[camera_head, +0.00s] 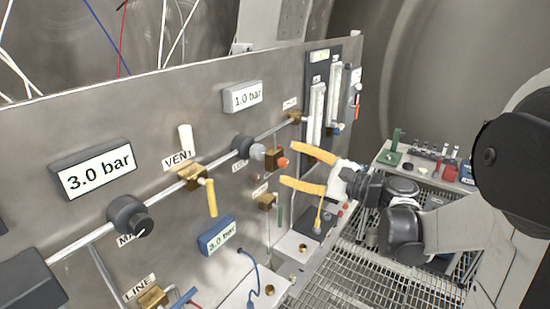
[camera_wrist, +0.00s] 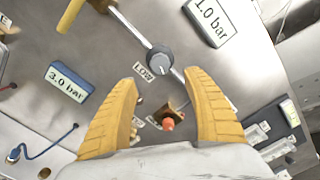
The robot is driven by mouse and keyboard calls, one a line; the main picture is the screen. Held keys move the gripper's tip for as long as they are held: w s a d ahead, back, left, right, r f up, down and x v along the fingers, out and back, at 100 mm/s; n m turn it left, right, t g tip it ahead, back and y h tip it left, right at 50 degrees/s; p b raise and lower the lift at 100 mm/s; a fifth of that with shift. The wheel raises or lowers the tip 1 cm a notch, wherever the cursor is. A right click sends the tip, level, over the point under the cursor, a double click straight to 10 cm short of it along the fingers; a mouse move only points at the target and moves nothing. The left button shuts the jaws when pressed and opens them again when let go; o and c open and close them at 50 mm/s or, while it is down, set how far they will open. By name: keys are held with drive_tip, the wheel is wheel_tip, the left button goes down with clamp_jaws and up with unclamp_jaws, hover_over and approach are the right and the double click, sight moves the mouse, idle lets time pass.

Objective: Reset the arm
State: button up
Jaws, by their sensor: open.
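My gripper (camera_head: 296,169) has two yellow ribbed fingers, spread apart and empty. In the head view it reaches left toward the steel panel (camera_head: 60,235), in front of a brass valve with a red-orange tip (camera_head: 282,162). In the wrist view the gripper (camera_wrist: 170,88) faces the panel. The red-orange tip (camera_wrist: 168,124) shows between the two fingers, and I cannot tell whether either finger touches it. A grey round knob (camera_wrist: 160,60) marked LOW lies just beyond the fingertips. My arm comes in from the right of the head view.
The panel carries 3.0 bar (camera_head: 95,172) and 1.0 bar (camera_head: 243,97) displays, a VEN1 valve with a yellow handle (camera_head: 211,198), a black knob (camera_head: 130,216) and a blue gauge (camera_head: 218,236). A tray of small parts (camera_head: 425,170) stands at the right. Metal grating (camera_head: 350,272) lies below.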

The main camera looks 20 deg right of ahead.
drive_tip(key=shift+s+d, duration=0.4)
drive_tip(key=shift+s, duration=0.2)
drive_tip(key=s+a+f+n+g+h+b, duration=0.2)
drive_tip(key=s+a+f+n+g+b, duration=0.25)
drive_tip(key=f, duration=0.45)
drive_tip(key=s+a+f+n+g+h+b, duration=0.2)
drive_tip(key=s+a+f+n+h+b, duration=0.15)
drive_tip(key=s+a+f+n, duration=0.3)
drive_tip(key=s+d+f+n+h+b, duration=0.4)
drive_tip(key=s+f, duration=0.4)
drive_tip(key=f, duration=0.2)
drive_tip(key=n+g+h+b, duration=0.1)
drive_tip(key=n+b, duration=0.1)
drive_tip(key=shift+s+f+n, duration=0.25)
drive_tip(key=shift+s+n, duration=0.05)
drive_tip(key=shift+s, duration=0.05)
idle(1.8)
